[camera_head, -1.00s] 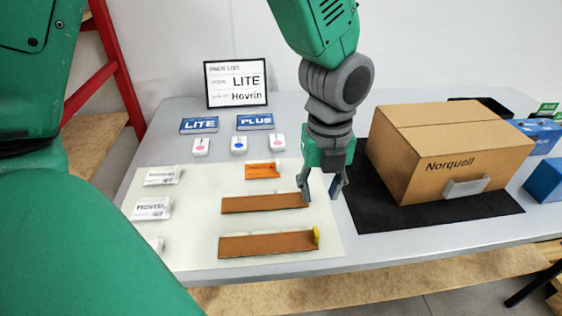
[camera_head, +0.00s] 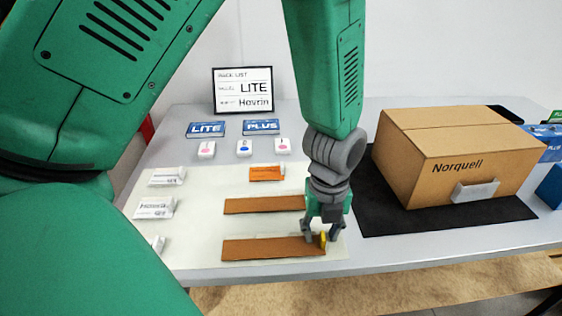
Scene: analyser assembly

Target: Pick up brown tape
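Two brown tape strips lie flat on the white mat (camera_head: 196,213): a rear one (camera_head: 262,204) and a front one (camera_head: 265,248). The front strip has a small yellow tab (camera_head: 323,241) standing at its right end. My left gripper (camera_head: 320,236) points down over that right end, its fingers apart on either side of the yellow tab. I cannot tell whether the fingers touch the tab or strip. The gripper's body covers the right end of the rear strip. My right gripper is not in view.
A cardboard box (camera_head: 449,168) stands on a black mat (camera_head: 390,222) to the right. An orange packet (camera_head: 266,173) and white packets (camera_head: 155,208) lie on the white mat. Behind are white devices (camera_head: 244,148), blue cards (camera_head: 206,129) and a framed sign (camera_head: 242,91).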

